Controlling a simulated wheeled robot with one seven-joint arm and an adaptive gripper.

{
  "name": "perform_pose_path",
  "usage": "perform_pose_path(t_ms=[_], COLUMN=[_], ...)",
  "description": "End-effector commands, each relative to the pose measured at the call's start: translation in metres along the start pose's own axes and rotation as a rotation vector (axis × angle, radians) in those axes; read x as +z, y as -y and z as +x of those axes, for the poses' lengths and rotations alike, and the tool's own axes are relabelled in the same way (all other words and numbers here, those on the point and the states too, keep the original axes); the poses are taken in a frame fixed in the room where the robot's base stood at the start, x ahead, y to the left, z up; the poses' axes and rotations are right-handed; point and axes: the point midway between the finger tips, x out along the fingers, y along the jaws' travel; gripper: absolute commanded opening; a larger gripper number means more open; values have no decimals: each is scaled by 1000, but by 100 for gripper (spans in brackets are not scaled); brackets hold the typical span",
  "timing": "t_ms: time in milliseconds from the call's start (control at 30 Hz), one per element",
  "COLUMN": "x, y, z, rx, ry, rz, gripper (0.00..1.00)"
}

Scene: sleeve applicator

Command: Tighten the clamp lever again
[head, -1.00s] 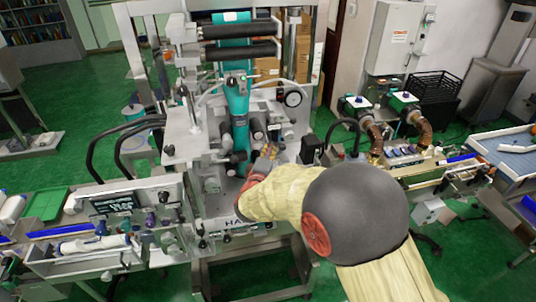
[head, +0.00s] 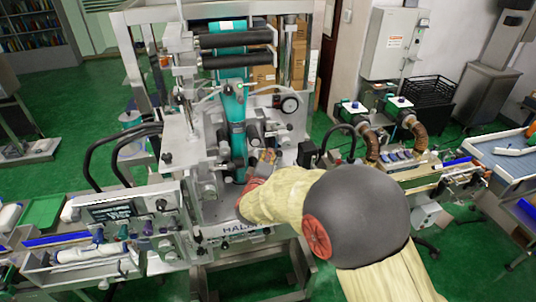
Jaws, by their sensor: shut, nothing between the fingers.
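The sleeve applicator (head: 198,135) stands in the middle, with a teal film web (head: 232,103) running down its front over dark rollers. My gripper (head: 266,156) is at the lower front of the machine, right of the teal web, near some dark cylinders and small fittings. The fingers are small in the head view and look closed, with nothing seen between them. I cannot pick out the clamp lever for certain. My wrist and forearm hide part of the machine's lower right front.
A control panel (head: 118,213) sits on the left conveyor section. A pressure gauge (head: 289,104) is at the machine's upper right. Black hoses (head: 98,160) loop at the left. Another conveyor with brown ducts (head: 421,136) stands at the right. Green floor lies open behind.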

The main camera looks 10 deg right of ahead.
Motion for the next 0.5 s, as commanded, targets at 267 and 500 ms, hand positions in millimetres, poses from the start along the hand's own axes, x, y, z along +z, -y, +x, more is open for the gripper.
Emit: perform_pose_path(t_ms=[267,500], x=[3,7], y=[-3,-5], z=[1,3], rx=[-21,-50], ry=[0,2], rz=[47,106], gripper=[0,0])
